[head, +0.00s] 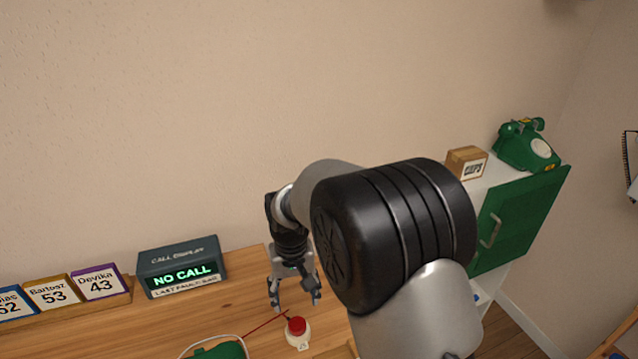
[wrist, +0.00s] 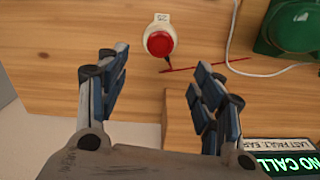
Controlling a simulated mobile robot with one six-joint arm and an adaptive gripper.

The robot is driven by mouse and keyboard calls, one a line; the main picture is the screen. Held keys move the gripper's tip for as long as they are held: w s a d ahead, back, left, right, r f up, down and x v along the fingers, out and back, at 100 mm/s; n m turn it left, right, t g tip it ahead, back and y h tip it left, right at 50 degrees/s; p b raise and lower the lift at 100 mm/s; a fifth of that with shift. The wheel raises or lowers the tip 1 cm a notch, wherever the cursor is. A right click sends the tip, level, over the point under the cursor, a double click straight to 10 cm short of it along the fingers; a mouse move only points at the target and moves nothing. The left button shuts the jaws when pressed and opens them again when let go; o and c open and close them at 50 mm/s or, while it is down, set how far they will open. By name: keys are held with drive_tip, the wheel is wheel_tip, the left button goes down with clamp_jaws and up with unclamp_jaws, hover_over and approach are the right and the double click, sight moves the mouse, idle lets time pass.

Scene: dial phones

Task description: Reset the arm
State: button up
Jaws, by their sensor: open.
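My gripper (head: 296,299) is open and empty above the wooden table (head: 120,334). In the wrist view my gripper (wrist: 160,80) shows its two fingers well apart, with nothing between them. A red push button on a white base (head: 297,328) sits on the table, just in front of the fingers in the head view. The same red button (wrist: 159,42) shows ahead of the fingertips in the wrist view. My arm covers part of the table and the cabinet in the head view.
A call display (head: 183,267) reads "NO CALL". Name blocks (head: 98,283) stand in a rack at the left. A green phone (head: 225,351) is cut off at the bottom. At right, a cabinet with a green door (head: 518,220) bears another green phone (head: 523,148) and a small wooden box (head: 466,163).

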drive_tip(key=s+d+r+m+t, duration=0.1)
drive_tip(key=s+d+r, duration=0.4)
drive_tip(key=d+r, duration=0.3)
drive_tip(key=s+d+r+m+t, duration=0.1)
drive_tip(key=s+d+r, duration=0.3)
drive_tip(key=d+r, duration=0.4)
drive_tip(key=s+d+r+t, duration=0.1)
drive_tip(key=s+d, duration=0.2)
drive_tip(key=s, duration=0.4)
drive_tip(key=s+d+r+m+t, duration=0.1)
drive_tip(key=s+d, duration=0.3)
drive_tip(key=s, duration=0.4)
drive_tip(key=shift+s+d+r+t, duration=0.2)
drive_tip(key=shift+s+d+t, duration=0.1)
